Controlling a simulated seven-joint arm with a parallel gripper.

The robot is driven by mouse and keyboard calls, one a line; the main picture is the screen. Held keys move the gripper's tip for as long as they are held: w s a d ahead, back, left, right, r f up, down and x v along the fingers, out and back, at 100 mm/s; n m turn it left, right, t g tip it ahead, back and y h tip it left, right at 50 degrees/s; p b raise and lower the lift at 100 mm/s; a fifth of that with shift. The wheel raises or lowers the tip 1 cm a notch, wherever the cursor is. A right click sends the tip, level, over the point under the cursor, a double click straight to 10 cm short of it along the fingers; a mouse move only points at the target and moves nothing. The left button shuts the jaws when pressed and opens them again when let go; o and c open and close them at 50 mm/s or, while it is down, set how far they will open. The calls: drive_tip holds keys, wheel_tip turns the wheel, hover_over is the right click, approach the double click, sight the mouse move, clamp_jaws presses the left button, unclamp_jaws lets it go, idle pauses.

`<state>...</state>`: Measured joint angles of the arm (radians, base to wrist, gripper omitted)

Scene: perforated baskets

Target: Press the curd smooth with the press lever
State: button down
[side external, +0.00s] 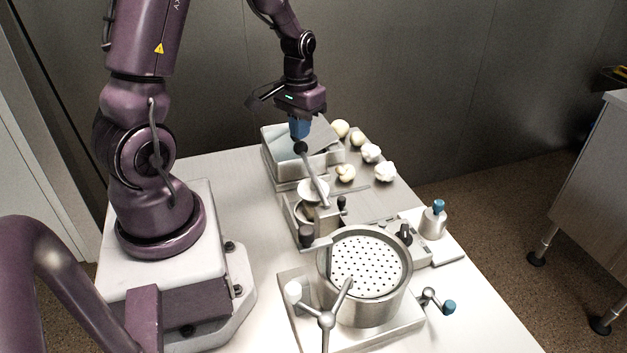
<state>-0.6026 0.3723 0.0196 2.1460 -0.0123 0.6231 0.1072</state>
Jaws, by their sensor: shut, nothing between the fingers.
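My gripper (299,132) points down at the back of the table, with its blue fingers shut and empty. The rod and fixture partly hide the inside of the cup.
A large metal pot with a perforated plate (366,268) stands in front, with a three-armed handle (327,320) beside it. A steel box (290,150) is behind the lever. Several white lumps (371,152) lie at the back right. A blue-knobbed weight (433,220) stands right.

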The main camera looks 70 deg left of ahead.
sight(300, 142)
drive_tip(key=shift+f, duration=1.95)
drive_tip(key=shift+r, duration=2.3)
drive_tip(key=shift+f, duration=0.2)
drive_tip(key=shift+f, duration=2.1)
drive_tip(key=shift+r, duration=2.3)
drive_tip(key=shift+f, duration=0.1)
